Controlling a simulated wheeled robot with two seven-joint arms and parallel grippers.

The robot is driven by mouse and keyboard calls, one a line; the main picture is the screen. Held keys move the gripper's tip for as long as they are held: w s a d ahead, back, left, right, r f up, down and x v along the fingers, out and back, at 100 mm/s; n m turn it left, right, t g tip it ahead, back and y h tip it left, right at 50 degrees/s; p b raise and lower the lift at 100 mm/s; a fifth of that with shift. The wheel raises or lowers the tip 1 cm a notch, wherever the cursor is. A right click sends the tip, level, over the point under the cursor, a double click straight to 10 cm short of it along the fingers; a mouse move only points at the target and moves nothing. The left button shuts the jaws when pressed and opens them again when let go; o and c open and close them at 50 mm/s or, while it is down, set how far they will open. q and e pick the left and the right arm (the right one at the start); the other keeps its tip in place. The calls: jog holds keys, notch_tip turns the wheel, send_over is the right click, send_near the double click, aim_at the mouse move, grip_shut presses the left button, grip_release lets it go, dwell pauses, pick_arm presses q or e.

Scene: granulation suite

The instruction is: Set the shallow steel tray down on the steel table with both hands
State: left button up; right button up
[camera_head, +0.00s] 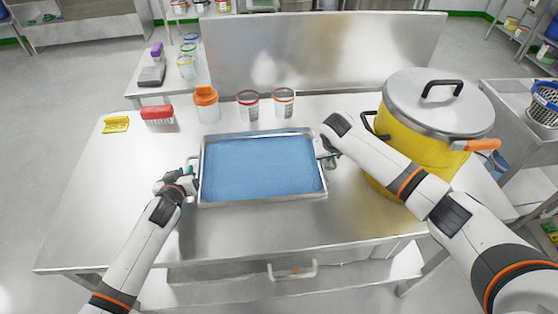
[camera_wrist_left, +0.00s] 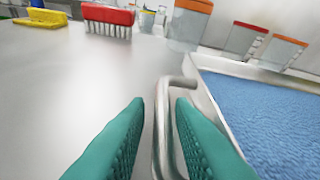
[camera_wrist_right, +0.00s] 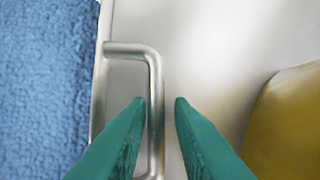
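The shallow steel tray (camera_head: 264,201), filled with blue granular material, is level at the middle of the steel table (camera_head: 110,205). I cannot tell whether its underside touches the tabletop. My left gripper (camera_head: 192,180) is at the tray's left handle; in the left wrist view the handle bar (camera_wrist_left: 162,125) passes between its parted green fingers. My right gripper (camera_head: 329,158) is at the right handle; in the right wrist view the bar (camera_wrist_right: 156,110) lies between its fingers, nearer the left one, with a gap to the right one. Both grippers look open around the handles.
A large yellow pot (camera_head: 405,150) with a steel lid stands close beside my right arm. Behind the tray are an orange-topped container (camera_head: 207,106) and two jars (camera_head: 248,105). A red brush (camera_head: 157,114) and yellow scoop-like item (camera_head: 115,124) lie back left. The front left tabletop is clear.

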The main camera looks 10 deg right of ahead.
pick_arm(q)
jog(key=shift+o, duration=0.7)
jog(key=shift+r, duration=0.1)
pick_arm(e)
jog(key=shift+o, duration=0.7)
jog(key=shift+a+r, duration=0.1)
pick_arm(q)
jog(key=v, duration=1.2)
pick_arm(e)
jog(key=v, duration=1.2)
jog(key=shift+s, duration=0.1)
